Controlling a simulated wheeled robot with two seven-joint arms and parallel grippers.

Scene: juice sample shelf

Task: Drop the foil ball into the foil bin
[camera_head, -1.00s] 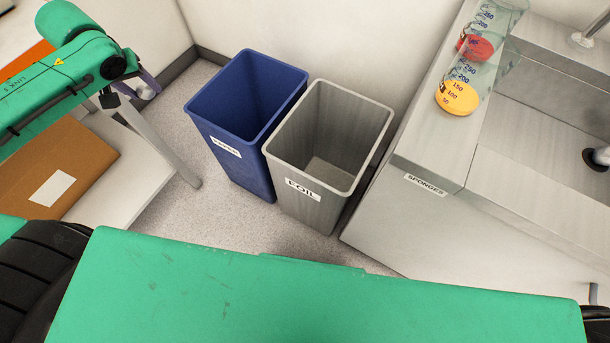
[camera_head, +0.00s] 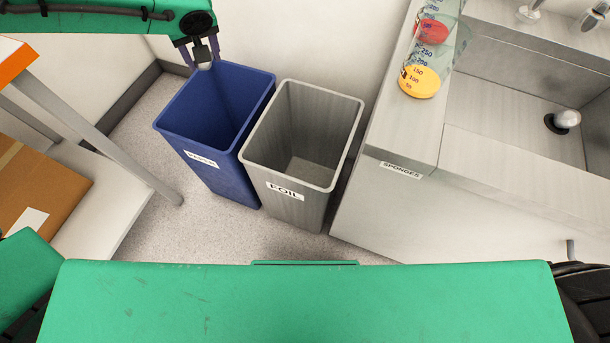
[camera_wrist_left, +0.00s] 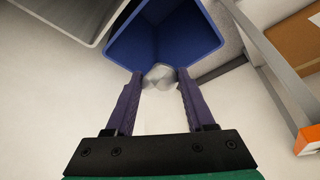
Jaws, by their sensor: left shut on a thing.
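My left gripper (camera_head: 203,60) hangs over the back left rim of the blue bin in the head view. In the left wrist view, the fingers (camera_wrist_left: 160,80) are shut on a silvery foil ball (camera_wrist_left: 159,76). The ball also shows between the fingertips in the head view (camera_head: 204,63). The grey foil bin (camera_head: 287,195), labelled FOIL, stands on the floor just right of the blue bin; its inside looks empty from above. It shows at the top left of the left wrist view (camera_wrist_left: 78,28). My right gripper is not in view.
The blue bin (camera_head: 225,165), with a label on its front, stands close beside the foil bin. A counter (camera_head: 400,215) with a sponges label and a sink is at the right, with beakers (camera_head: 422,75) on it. A cardboard box (camera_head: 40,185) lies on a low shelf at the left.

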